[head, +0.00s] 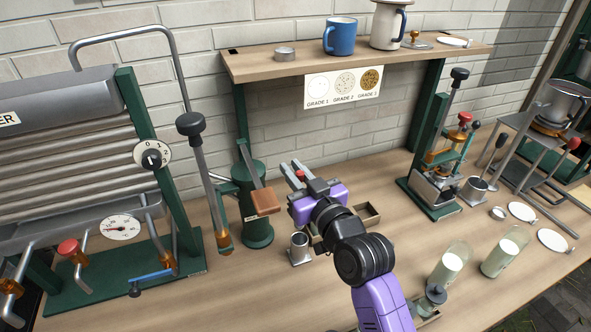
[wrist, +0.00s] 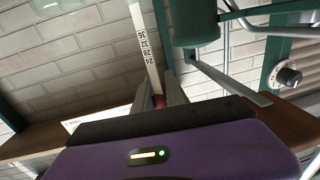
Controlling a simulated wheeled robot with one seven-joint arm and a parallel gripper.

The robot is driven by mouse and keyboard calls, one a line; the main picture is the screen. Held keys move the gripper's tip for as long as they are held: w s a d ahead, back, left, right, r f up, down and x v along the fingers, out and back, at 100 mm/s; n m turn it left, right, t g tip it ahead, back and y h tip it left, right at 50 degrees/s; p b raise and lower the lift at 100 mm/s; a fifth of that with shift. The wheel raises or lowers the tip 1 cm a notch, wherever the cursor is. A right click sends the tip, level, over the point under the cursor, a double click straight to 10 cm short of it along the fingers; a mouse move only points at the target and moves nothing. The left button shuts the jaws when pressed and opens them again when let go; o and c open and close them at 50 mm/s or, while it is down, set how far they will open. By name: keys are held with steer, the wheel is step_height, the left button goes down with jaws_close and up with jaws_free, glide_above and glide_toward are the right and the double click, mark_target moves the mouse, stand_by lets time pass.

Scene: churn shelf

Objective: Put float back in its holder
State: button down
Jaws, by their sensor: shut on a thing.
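My gripper (head: 294,170) is over the middle of the bench, shut on the float. In the wrist view the float (wrist: 145,45) is a pale strip-like stem with scale numbers 36 to 24 and a red part beside the gripper fingers (wrist: 160,95). In the head view only a small red part (head: 300,175) shows between the fingers; the rest is hidden. A small metal cup on a square foot (head: 299,250) stands on the bench below my gripper, apart from it. I cannot tell whether it is the holder.
A green cylinder with a lever (head: 256,215) stands left of my gripper. A wooden tray (head: 372,218) is partly hidden behind my arm. A shelf (head: 300,68) with mugs runs above. Milk bottles (head: 450,265) stand front right.

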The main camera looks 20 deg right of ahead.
step_height(320, 180, down, 11)
steer(key=b, duration=0.9)
steer(key=shift+f, duration=0.2)
stand_by(0.3)
steer(key=c, duration=1.3)
jaws_free()
